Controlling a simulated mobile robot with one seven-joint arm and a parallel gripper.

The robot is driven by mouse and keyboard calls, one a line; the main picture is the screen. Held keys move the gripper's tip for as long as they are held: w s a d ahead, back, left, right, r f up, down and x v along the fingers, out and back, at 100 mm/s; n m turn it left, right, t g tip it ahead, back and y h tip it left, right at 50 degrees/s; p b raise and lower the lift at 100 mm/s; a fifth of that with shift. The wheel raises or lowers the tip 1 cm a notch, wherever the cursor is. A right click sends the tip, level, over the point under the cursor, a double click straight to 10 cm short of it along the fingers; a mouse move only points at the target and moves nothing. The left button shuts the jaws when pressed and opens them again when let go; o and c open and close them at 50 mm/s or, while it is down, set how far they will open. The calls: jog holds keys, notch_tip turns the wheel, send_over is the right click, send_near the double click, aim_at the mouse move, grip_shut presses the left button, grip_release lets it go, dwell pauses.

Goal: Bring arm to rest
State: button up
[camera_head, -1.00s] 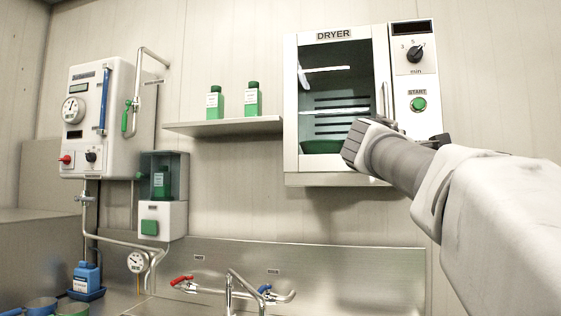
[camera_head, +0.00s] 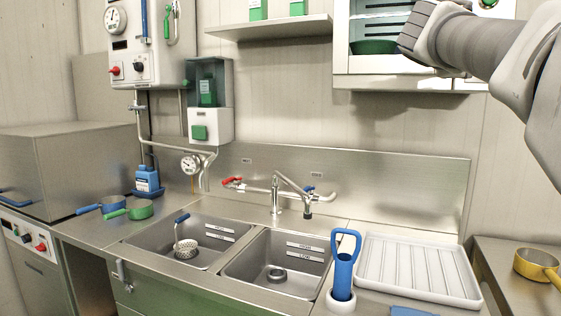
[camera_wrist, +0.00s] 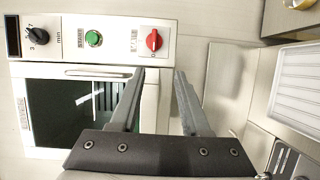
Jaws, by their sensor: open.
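My gripper (camera_head: 416,32) is at the upper right of the head view, in front of the lower part of the white dryer (camera_head: 342,70). In the wrist view my gripper (camera_wrist: 157,74) shows two grey fingers apart, with nothing between them. The dryer (camera_wrist: 152,100) also shows there, sideways, with its door shut, a handle, a green start button (camera_wrist: 94,38) and a red knob (camera_wrist: 154,40). A green bowl (camera_head: 375,46) is inside the dryer behind its glass. I cannot tell how close the fingers are to the dryer front.
Below are two sink basins (camera_head: 228,240) with a tap (camera_head: 278,196), a ribbed white drain tray (camera_head: 418,268) and a blue-handled tool (camera_head: 345,258). Blue and green pans (camera_head: 140,210) sit at left. A yellow pan (camera_head: 537,265) is at far right. A shelf (camera_head: 270,28) juts from the wall.

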jog(key=s+a+f+m+g+y+p, duration=0.2)
jog(key=s+a+f+y+p, duration=0.1)
jog(key=s+a+f, duration=0.4)
jog(key=s+a+f+m+g+y+p, duration=0.2)
jog(key=s+a+f, duration=0.6)
jog(key=f, duration=0.6)
jog(key=s+a+f+m+g+y+p, duration=0.2)
jog(key=s+a+f+m+y+p, duration=0.2)
jog(key=s+a+f+y, duration=0.3)
notch_tip(320, 180, down, 3)
jog(key=shift+s+a+f+g+y+p, duration=0.25)
jog(key=shift+s+y+p, duration=0.4)
jog(key=shift+s, duration=0.5)
